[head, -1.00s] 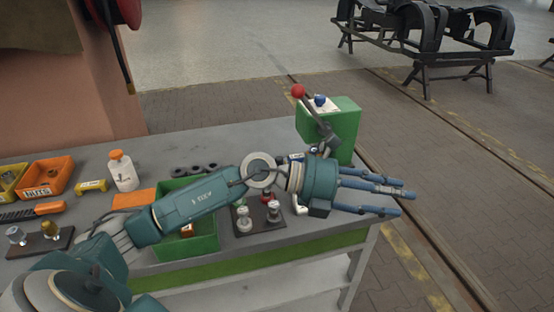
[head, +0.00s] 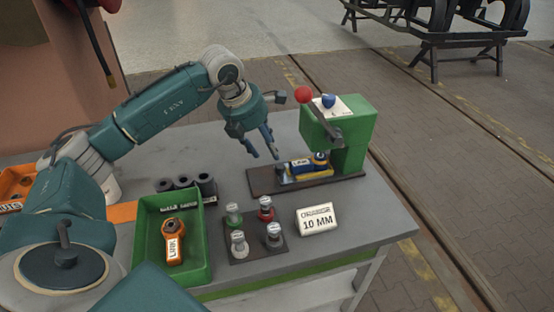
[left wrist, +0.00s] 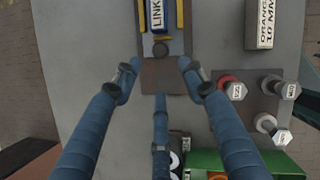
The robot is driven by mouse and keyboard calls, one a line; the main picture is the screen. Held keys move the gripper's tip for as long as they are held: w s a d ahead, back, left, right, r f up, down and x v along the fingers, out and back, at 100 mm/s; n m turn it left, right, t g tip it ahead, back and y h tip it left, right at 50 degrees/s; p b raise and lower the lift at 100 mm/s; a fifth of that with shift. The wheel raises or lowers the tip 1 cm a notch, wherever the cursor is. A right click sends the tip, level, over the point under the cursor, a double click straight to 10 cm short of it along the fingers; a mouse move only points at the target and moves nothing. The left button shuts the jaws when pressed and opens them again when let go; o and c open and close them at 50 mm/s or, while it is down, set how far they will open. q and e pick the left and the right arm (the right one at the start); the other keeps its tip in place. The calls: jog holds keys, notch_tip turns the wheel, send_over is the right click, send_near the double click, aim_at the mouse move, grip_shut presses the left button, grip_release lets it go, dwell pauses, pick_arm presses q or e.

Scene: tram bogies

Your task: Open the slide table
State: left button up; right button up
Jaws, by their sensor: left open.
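The green press (head: 352,132) stands at the table's far right corner, with a red ball (head: 303,94) on its lever and a blue knob (head: 328,101) on top. From it a dark base plate (head: 262,181) runs left, carrying the slide table with yellow sides (head: 312,176) and a blue block labelled LINK (left wrist: 156,14). My left gripper (head: 265,150) is open and empty, pointing down above the base plate's left end. My right gripper is out of view.
Several bolts stand on a dark plate (head: 243,257), beside a white 10 MM block (head: 317,219). Dark rings (head: 183,184) lie behind the tray. The grey tabletop (head: 370,215) is clear at the right front.

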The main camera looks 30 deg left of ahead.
aim_at(277, 167)
pick_arm(q)
jog(key=p+x, duration=0.1)
jog(key=x, duration=0.4)
jog(key=shift+d+f+p, duration=0.2)
jog(key=shift+d+p, duration=0.05)
jog(key=shift+p, duration=0.1)
jog(key=p+x, duration=0.1)
jog(key=x, duration=0.3)
jog(key=shift+w+f, duration=0.1)
jog(key=shift+f, duration=0.1)
jog(key=shift+w+f, duration=0.1)
jog(key=shift+f, duration=0.15)
jog(key=c, duration=0.4)
grip_shut()
jog(key=shift+f, duration=0.1)
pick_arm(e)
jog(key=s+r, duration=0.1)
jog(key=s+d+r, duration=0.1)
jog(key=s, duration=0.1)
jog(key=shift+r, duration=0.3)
